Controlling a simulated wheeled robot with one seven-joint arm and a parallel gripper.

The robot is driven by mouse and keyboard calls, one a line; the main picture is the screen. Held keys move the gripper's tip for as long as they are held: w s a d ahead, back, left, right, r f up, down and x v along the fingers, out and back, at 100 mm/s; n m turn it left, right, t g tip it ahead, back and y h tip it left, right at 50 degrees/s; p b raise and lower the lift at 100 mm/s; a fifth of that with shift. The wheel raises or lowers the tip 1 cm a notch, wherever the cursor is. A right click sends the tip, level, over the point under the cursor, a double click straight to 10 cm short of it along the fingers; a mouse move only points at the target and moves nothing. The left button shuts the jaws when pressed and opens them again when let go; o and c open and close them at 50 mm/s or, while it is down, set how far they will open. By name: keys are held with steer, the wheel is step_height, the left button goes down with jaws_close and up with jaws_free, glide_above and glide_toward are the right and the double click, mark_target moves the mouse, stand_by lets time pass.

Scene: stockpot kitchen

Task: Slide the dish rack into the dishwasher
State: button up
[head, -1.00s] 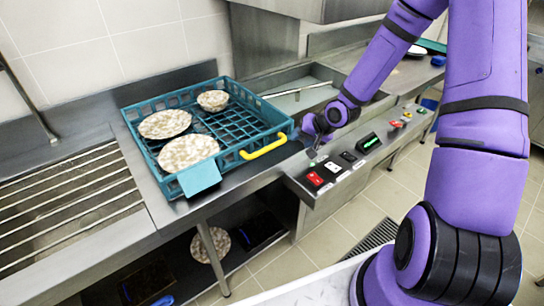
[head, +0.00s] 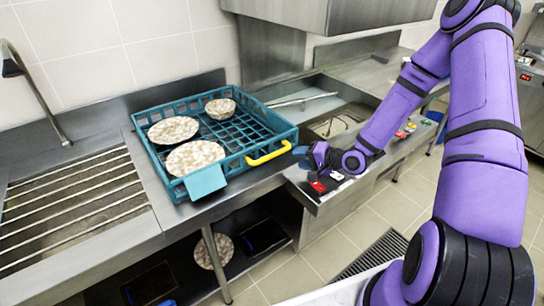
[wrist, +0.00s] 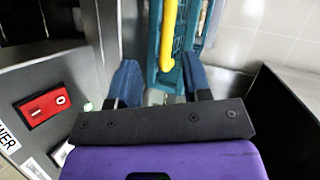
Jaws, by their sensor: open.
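The teal dish rack (head: 183,185) sits on the steel counter left of the dishwasher bay (head: 335,122). It holds two speckled plates (head: 195,157) and a bowl (head: 220,108). A yellow handle (head: 268,153) is on its right side, and a light blue card hangs at its near corner. My gripper (head: 302,152) is just right of the yellow handle in the head view. In the wrist view my gripper's blue fingers (wrist: 160,82) are apart, with the rack's edge and the yellow handle (wrist: 168,38) ahead between them. Nothing is held.
A control panel with a red switch (wrist: 44,107) lies close beside my gripper, below the bay's front edge. A ribbed drainboard (head: 75,205) with a tap is at the left. A shelf with another plate (head: 213,251) is under the counter.

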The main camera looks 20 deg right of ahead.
mark_target(274, 156)
steer(key=w+a+f, duration=0.1)
steer(key=w+a, duration=0.1)
steer(key=w+a+f+m+t+y, duration=0.1)
steer(key=w+a, duration=0.2)
steer(key=w+a+f+m, duration=0.1)
steer(key=w+a, duration=0.1)
steer(key=a, duration=0.1)
steer(key=shift+w+t, duration=0.3)
steer(key=shift+t, duration=0.1)
stand_by(0.3)
steer(key=shift+d, duration=0.1)
jaws_close()
